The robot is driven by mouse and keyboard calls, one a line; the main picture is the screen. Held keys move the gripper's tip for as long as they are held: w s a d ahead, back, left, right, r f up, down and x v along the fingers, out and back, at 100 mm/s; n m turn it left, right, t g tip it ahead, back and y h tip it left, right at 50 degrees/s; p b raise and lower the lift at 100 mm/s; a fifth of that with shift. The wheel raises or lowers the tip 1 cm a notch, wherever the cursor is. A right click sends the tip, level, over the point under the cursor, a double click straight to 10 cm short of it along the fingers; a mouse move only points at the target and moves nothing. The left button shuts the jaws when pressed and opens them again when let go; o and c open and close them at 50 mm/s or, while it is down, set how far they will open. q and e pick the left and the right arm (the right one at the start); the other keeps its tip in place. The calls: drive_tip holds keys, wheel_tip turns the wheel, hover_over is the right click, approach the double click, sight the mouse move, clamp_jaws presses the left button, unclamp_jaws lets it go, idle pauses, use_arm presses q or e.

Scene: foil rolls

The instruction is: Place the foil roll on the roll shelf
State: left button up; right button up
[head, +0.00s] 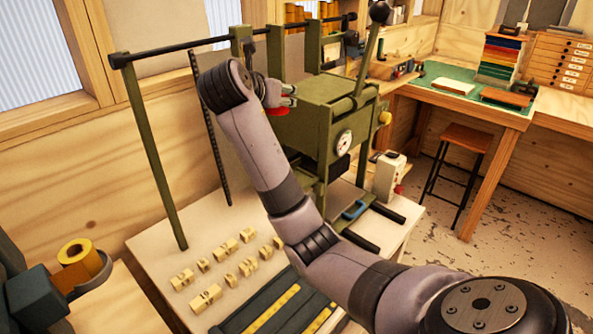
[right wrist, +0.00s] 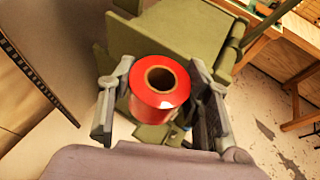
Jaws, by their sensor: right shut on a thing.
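My right gripper (head: 279,96) is shut on a red foil roll (head: 281,111), mostly hidden by the gripper and arm in the head view. In the right wrist view, the red foil roll (right wrist: 171,82) sits between the two fingers of my right gripper (right wrist: 158,104), its round end and brown core hole facing the camera. The roll is held up in front of the olive-green press. At the top of the head view, a wooden shelf with several golden-brown rolls (head: 297,13) is partly cut off; it may be the roll shelf. My left gripper is not in view.
The green press (head: 318,100) stands on a pale table (head: 150,262) with small brass-coloured pieces. A black rail (head: 180,47) on green posts runs behind my arm. A yellow roll (head: 79,254) is at lower left. A wooden bench (head: 510,117) and stool (head: 466,138) stand right, with open floor.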

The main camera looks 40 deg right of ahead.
drive_tip(key=s+d+m+g+h+p, duration=0.1)
drive_tip(key=d+m+g+p, duration=0.2)
drive_tip(key=d+g, duration=0.1)
drive_tip(key=shift+m+h, duration=0.3)
drive_tip(key=shift+h, duration=0.1)
drive_tip(key=f, duration=0.6)
drive_tip(key=f+p, duration=0.1)
drive_tip(key=f, duration=1.3)
drive_tip(key=shift+s+d+f+p, duration=0.2)
drive_tip(key=shift+s+d+p, duration=0.05)
drive_tip(key=shift+p, duration=0.1)
drive_tip(key=o, duration=1.2)
drive_tip(key=shift+f, duration=0.15)
